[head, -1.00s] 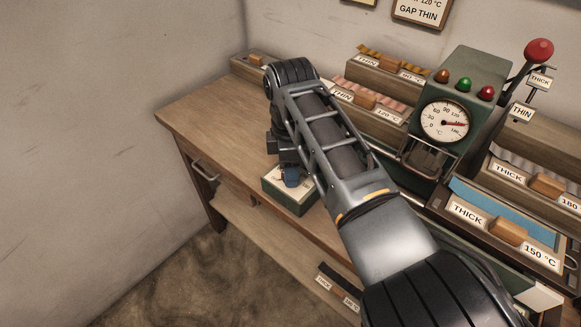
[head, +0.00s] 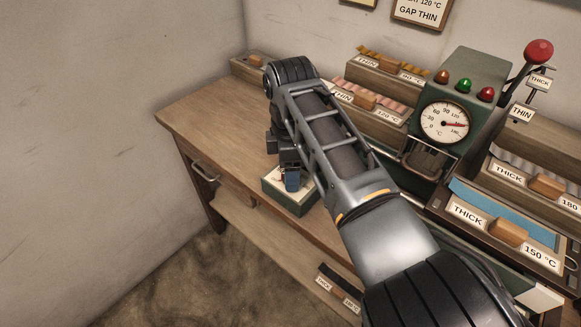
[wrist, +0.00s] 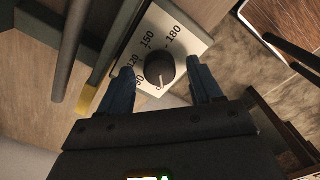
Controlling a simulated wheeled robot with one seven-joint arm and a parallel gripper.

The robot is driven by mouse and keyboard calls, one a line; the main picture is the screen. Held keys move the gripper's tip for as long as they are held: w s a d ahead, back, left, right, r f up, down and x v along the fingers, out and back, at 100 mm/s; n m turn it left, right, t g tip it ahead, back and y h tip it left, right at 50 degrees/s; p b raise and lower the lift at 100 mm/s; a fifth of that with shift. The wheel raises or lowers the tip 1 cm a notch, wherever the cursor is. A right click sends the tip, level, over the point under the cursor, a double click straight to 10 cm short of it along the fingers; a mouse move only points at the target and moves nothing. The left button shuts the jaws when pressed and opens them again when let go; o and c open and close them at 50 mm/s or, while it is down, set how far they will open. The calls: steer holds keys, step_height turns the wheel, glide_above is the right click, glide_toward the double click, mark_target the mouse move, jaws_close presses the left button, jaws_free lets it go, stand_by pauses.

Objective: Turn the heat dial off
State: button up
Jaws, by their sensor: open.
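The heat dial (wrist: 153,62) is a round dark knob on a cream plate (wrist: 186,44) marked with numbers, among them 120, 150 and 180. A pale mark on the knob points toward the bottom of the wrist view, near the low end of the numbers. My gripper (wrist: 160,72) is open, with one blue finger on each side of the knob; I cannot tell whether they touch it. In the head view the plate tops a green box (head: 289,201) at the bench's front edge. My gripper's blue finger (head: 292,180) hides the knob there.
The wooden bench (head: 200,115) is clear to the left. A green machine (head: 478,70) with a temperature gauge (head: 444,122) and three lamps stands at the right. Labelled THIN and THICK trays lie around it. A red-knobbed lever (head: 539,50) rises at the far right.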

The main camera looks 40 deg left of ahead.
step_height(320, 180, up, 8)
steer(key=shift+f+b, duration=0.25)
steer(key=shift+b, duration=0.05)
stand_by(0.5)
